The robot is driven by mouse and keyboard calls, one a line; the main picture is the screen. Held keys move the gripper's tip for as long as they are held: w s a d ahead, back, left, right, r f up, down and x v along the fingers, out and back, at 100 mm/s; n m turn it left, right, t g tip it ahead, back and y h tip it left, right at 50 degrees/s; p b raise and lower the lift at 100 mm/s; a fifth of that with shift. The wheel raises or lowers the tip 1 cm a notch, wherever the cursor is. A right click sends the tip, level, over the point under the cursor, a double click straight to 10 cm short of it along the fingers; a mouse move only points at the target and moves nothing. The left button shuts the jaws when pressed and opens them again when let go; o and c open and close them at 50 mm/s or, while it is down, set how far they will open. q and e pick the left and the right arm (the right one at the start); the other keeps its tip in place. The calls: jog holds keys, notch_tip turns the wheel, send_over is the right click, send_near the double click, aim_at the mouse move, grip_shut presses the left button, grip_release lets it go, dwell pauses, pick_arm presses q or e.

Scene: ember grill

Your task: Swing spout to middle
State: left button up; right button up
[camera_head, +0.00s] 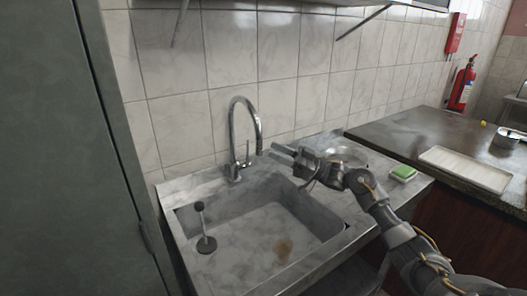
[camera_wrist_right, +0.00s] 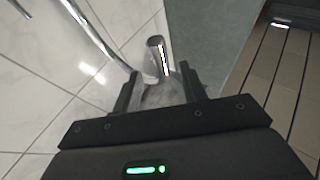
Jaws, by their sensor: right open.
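The chrome faucet stands at the back rim of the sink in the head view. Its arched spout (camera_head: 245,101) curves over to the right, with its outlet end hanging close to my right gripper. My right gripper (camera_head: 277,152) is open and empty, just right of the spout's end, with its fingers pointing left. In the right wrist view the curved spout (camera_wrist_right: 97,38) runs down from the upper left. A short chrome cylinder (camera_wrist_right: 157,52) of the faucet shows ahead of the open fingers (camera_wrist_right: 158,82). I cannot tell whether a finger touches the spout. My left gripper is not in view.
The stone sink basin (camera_head: 250,222) lies below, with a plunger-like black tool (camera_head: 205,240) in it. A green sponge (camera_head: 403,172) sits on the right ledge. A white tray (camera_head: 466,169) lies on the dark counter. A tall grey cabinet (camera_head: 70,150) stands at left.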

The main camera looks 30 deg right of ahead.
jog(key=shift+v, duration=1.45)
